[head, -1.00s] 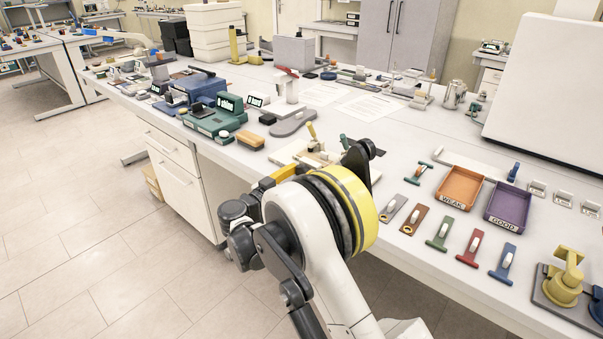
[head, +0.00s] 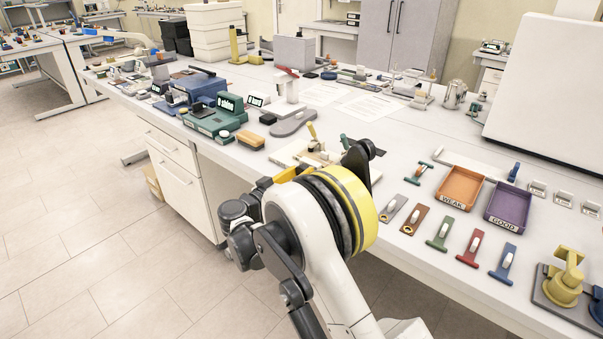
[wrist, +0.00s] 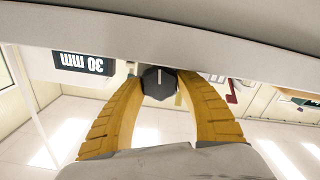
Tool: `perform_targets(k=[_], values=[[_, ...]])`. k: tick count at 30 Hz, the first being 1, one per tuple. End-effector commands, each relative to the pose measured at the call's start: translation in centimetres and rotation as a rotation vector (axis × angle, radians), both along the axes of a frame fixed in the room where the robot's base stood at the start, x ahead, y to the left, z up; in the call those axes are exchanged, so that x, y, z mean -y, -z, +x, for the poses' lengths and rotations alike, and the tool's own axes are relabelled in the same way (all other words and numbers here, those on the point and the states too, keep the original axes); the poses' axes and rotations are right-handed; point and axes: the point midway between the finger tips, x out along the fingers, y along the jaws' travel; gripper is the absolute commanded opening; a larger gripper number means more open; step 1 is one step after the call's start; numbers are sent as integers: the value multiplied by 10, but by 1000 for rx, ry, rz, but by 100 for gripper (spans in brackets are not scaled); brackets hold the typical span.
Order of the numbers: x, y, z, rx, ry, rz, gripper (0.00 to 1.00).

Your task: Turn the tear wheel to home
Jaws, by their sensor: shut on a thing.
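A dark faceted knob (wrist: 153,84) with a white line on its face shows in the wrist view; it appears to be the tear wheel. My gripper (wrist: 160,80) has its two yellow fingers closed around the knob, one at each side. The white line points roughly up and down in the picture. A black display (wrist: 84,62) near the knob reads "30 mm" upside down. In the head view my arm hides the knob, and only a bit of a yellow finger (head: 290,173) shows beside my wrist.
On the bench right of my arm lie an orange tray (head: 440,201) marked WEAK, a purple tray (head: 490,219) marked GOOD and several coloured strips. The floor at left is clear.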

Motion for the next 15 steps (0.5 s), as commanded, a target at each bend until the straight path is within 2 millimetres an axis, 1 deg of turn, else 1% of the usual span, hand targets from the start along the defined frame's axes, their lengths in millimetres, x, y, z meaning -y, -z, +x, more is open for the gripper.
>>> perform_targets(k=[1, 2, 3, 4, 12, 15], values=[[0, -1, 0, 1, 0, -1, 12], [0, -1, 0, 1, 0, -1, 48], [0, -1, 0, 1, 0, -1, 60], [0, -1, 0, 1, 0, -1, 65], [0, 0, 0, 1, 0, 0, 65], [-3, 0, -4, 1, -1, 0, 65]])
